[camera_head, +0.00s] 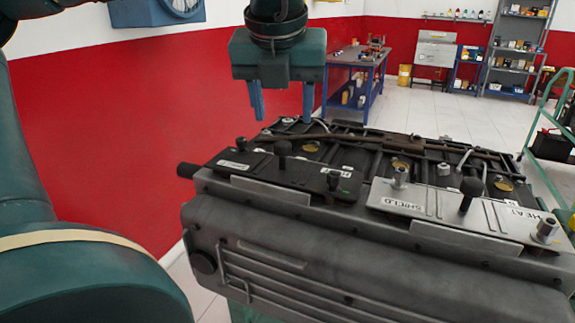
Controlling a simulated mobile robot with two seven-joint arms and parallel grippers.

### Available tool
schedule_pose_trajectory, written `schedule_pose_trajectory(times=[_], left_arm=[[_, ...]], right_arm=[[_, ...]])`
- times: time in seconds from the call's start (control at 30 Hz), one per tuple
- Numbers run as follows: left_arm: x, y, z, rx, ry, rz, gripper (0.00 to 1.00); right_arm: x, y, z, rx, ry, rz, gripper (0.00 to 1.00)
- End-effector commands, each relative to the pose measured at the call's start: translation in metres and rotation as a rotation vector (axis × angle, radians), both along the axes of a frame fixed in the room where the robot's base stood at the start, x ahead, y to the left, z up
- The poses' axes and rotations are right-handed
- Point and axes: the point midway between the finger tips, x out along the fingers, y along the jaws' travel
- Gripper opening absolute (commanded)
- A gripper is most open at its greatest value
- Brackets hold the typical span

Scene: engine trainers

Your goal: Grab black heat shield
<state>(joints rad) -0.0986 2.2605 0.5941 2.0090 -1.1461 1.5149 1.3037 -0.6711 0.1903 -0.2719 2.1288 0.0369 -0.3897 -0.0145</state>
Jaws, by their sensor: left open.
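The black heat shield (300,174) is a flat dark plate with small white labels and upright black knobs. It lies on the top left part of the engine (300,250). My left gripper (282,106) points down with its two blue fingers apart and nothing between them. It appears above and behind the plate in the picture, apart from it. A silver heat shield (440,203) with "HEAT" and "SHIELD" labels lies on the engine to the right. My right gripper is out of view.
Pipes and cables (400,145) run across the engine top behind the plates. A blue workbench (355,75) stands behind, and shelves (515,50) stand at the back right. A green rail (540,150) is at the right edge. The white floor between is largely clear.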

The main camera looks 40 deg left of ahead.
Motion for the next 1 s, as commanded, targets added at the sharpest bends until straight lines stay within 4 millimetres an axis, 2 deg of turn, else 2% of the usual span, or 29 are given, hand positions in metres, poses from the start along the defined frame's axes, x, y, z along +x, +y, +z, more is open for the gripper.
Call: schedule_pose_trajectory(times=[0.1, 0.37, 0.63, 0.77, 0.97, 1.0], left_arm=[[0.006, 0.005, -0.02, -0.002, 0.005, -0.002, 0.52], [0.012, 0.01, -0.039, -0.003, 0.003, -0.003, 0.52], [0.018, 0.021, -0.075, -0.005, 0.004, -0.001, 0.52], [0.021, 0.023, -0.083, -0.004, 0.001, -0.001, 0.52], [0.022, 0.023, -0.083, -0.003, -0.001, -0.001, 0.52], [0.022, 0.023, -0.083, -0.003, 0.0, -0.001, 0.49]], right_arm=[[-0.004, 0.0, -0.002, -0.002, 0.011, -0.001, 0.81], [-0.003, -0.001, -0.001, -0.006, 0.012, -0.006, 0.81], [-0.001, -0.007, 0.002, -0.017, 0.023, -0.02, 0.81], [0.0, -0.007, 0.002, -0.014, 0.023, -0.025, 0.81], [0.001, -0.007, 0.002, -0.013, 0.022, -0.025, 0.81], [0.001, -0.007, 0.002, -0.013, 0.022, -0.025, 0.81]])
